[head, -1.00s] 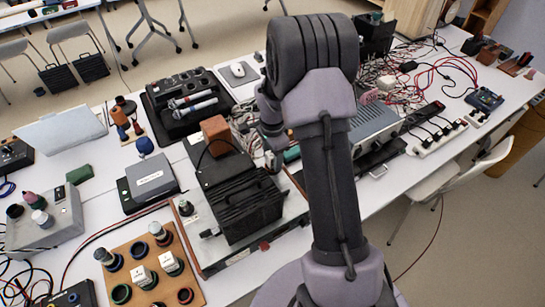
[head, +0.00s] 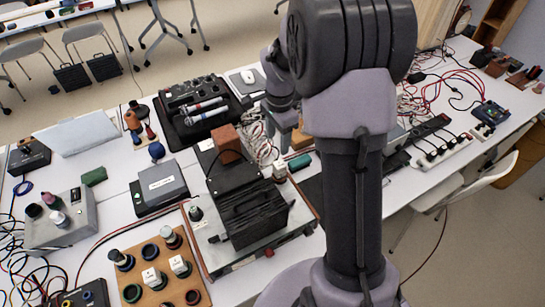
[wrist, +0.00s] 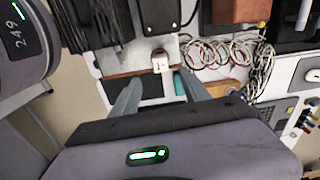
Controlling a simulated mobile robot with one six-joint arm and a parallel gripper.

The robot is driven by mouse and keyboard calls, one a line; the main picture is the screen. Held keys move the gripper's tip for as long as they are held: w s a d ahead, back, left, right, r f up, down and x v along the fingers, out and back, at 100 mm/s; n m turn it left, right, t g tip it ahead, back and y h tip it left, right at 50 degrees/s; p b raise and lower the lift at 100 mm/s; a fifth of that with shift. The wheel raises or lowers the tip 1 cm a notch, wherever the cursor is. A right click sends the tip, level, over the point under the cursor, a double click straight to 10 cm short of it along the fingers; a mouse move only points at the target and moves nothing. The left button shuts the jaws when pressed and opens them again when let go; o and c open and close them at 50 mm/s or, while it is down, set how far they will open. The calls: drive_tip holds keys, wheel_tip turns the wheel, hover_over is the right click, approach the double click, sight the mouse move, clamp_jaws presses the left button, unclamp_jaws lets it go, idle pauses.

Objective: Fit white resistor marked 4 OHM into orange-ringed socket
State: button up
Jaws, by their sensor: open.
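A white block-shaped resistor (head: 279,173) stands at the right rear of the light equipment panel, beside the black box. It also shows in the wrist view (wrist: 160,61), ahead of and between my fingertips; its marking is not legible. My gripper (wrist: 160,77) is open and empty, apart from the resistor. In the head view my gripper (head: 281,132) is partly hidden by my arm. A wooden socket board (head: 165,290) stands at front left with several ringed sockets. Two other white blocks sit on it. One socket has a reddish ring (head: 193,297); I cannot tell which ring is orange.
The black box (head: 252,213) and a brown block (head: 227,144) stand close to the resistor. Tangled cables (wrist: 215,50) lie nearby. A grey case (head: 160,186) stands behind the board. Dark knobs rise from some of its sockets.

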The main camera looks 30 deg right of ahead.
drive_tip(key=s+a+r+n+t, duration=0.2)
drive_tip(key=s+a+r+n, duration=0.35)
drive_tip(key=r, duration=0.55)
drive_tip(key=s+a+r+n+t+y, duration=0.1)
drive_tip(key=s+a+r+n, duration=0.2)
drive_tip(key=s+a, duration=0.2)
drive_tip(key=s+a+r+n+t+y, duration=0.1)
drive_tip(key=s+a, duration=0.5)
drive_tip(key=s, duration=0.6)
wheel_tip(320, 180, up, 2)
drive_tip(key=n+t, duration=0.1)
drive_tip(key=n, duration=0.2)
drive_tip(key=shift+s+a, duration=0.15)
drive_tip(key=shift+a, duration=0.1)
drive_tip(key=shift+f+b, duration=2.85)
drive_tip(key=shift+b, duration=0.05)
